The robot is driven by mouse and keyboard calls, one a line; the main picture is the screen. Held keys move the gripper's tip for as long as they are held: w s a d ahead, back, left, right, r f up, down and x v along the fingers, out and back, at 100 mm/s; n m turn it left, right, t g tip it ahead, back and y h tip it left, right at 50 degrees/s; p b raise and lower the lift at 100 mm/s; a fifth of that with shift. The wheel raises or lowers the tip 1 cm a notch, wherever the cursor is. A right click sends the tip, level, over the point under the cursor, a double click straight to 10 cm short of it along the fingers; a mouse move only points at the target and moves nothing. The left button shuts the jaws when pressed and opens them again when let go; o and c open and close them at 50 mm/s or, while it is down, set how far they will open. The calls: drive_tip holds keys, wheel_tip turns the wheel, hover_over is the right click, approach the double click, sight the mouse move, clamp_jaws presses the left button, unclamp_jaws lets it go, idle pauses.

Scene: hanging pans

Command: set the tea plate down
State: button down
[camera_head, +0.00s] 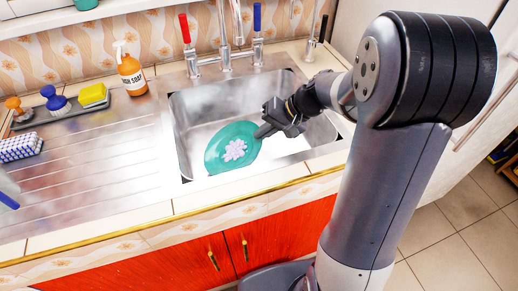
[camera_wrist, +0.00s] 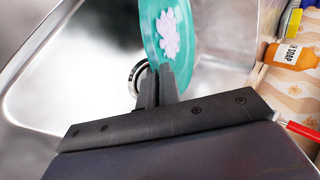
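The tea plate (camera_head: 217,153) is teal with a pale pink flower pattern in its middle. It is inside the metal sink (camera_head: 192,120) and looks tilted. My gripper (camera_head: 262,131) reaches into the sink from the right and is shut on the plate's right rim. In the wrist view, the fingers (camera_wrist: 158,84) close together on the edge of the plate (camera_wrist: 150,22). The dark drain ring (camera_wrist: 136,80) shows behind the fingers. I cannot tell whether the plate touches the sink floor.
A tap (camera_head: 224,45) with red and blue handles stands behind the sink. An orange soap bottle (camera_head: 131,75) and a tray (camera_head: 70,112) with a yellow sponge (camera_head: 93,94) and brushes are at the back left. The ribbed drainboard (camera_head: 95,165) left of the sink is mostly clear.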

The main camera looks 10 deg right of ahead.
drive_tip(key=shift+f+b, duration=0.3)
drive_tip(key=shift+f, duration=2.6)
drive_tip(key=shift+f, duration=0.2)
drive_tip(key=c, duration=1.6)
unclamp_jaws()
drive_tip(key=shift+r, duration=0.1)
drive_tip(key=shift+c, duration=0.2)
drive_tip(key=shift+r, duration=0.1)
drive_tip(key=p+v, duration=0.1)
drive_tip(key=v, duration=1.1)
